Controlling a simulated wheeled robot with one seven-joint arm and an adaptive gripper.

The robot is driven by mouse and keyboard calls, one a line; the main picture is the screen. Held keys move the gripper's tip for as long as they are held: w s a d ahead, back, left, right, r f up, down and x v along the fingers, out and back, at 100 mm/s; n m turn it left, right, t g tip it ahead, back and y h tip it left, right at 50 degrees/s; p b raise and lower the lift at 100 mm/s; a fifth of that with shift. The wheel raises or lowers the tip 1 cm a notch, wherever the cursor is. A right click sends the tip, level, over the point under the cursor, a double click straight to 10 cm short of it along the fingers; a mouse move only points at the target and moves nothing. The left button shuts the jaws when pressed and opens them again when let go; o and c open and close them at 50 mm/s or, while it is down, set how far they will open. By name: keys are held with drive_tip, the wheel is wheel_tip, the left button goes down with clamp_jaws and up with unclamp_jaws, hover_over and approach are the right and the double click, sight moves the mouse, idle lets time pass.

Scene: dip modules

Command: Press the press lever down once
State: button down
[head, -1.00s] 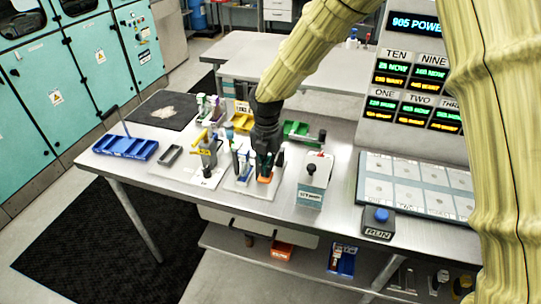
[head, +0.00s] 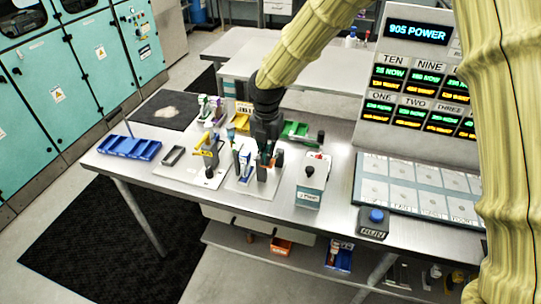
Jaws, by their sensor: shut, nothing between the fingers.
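My gripper (head: 265,158) is shut, pointing down over the right part of a white-based station (head: 240,187) in the middle of the table. Upright blue and white parts (head: 245,162) stand just left of it. A small orange-brown part (head: 262,174) shows at or just under the fingertips; I cannot tell whether they touch it. To the left is a yellow-and-grey press-like device (head: 209,153) on a white plate, with a yellow arm sticking out at its upper left. I cannot tell for sure which part is the press lever, and my gripper hides some of the station.
A white box with a dark knob (head: 313,180) stands right of my gripper. A RUN button (head: 375,218) is at the front right. A blue tray (head: 128,148), a grey tray (head: 173,155) and a green bin (head: 295,130) stand around. The front table strip is clear.

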wheel_tip(320, 180, up, 7)
drive_tip(key=p, duration=0.4)
drive_tip(key=shift+f, duration=0.15)
idle(0.4)
idle(0.3)
